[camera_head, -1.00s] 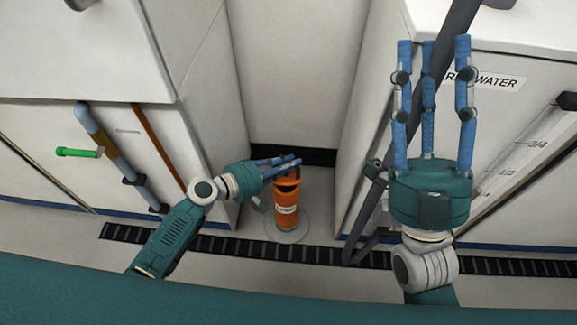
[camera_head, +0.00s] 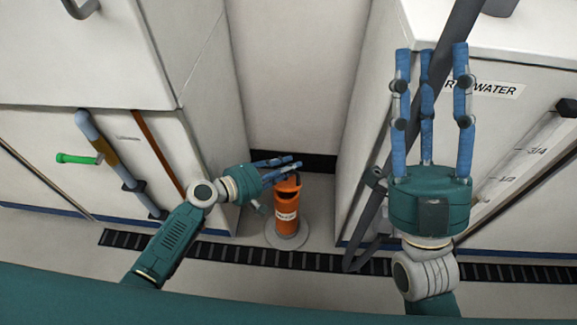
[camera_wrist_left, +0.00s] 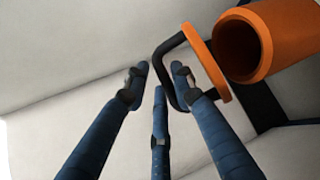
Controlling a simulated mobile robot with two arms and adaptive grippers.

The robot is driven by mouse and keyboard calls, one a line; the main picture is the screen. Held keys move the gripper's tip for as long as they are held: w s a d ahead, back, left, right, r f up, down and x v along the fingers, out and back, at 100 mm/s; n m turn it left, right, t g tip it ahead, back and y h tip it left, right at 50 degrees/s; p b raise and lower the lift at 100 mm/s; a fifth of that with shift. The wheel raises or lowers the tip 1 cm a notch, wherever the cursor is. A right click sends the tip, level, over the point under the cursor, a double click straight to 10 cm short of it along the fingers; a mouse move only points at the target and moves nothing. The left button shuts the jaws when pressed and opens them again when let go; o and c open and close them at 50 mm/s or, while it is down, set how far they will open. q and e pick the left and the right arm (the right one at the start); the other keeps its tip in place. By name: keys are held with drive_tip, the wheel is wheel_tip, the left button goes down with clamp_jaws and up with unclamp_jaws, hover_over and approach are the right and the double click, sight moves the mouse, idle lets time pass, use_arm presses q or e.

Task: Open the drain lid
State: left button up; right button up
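The orange drain pipe (camera_head: 285,217) stands upright on a round grey base on the floor in the head view. In the left wrist view its dark open mouth (camera_wrist_left: 240,48) shows. The orange drain lid (camera_wrist_left: 208,64) is tilted beside the mouth, with a black loop handle (camera_wrist_left: 160,62). My left gripper (camera_head: 285,168) is at the top of the pipe. Its fingers are apart in the left wrist view, and the right one overlaps the handle; I cannot tell if they touch. My right gripper (camera_head: 430,55) is open and empty, fingers pointing up, far right of the pipe.
White cabinets stand left (camera_head: 100,50) and right (camera_head: 370,130) of the pipe. A green-handled valve pipe (camera_head: 75,158) is on the left. A dark grey pole (camera_head: 378,185) stands between the pipe and my right gripper. A black floor grate (camera_head: 235,252) runs in front.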

use_arm(q)
drive_tip(key=shift+d+r, duration=0.1)
drive_tip(key=shift+r, duration=0.05)
wheel_tip(320, 180, up, 10)
idle(0.4)
drive_tip(key=shift+s+f, duration=0.1)
drive_tip(key=shift+f, duration=0.1)
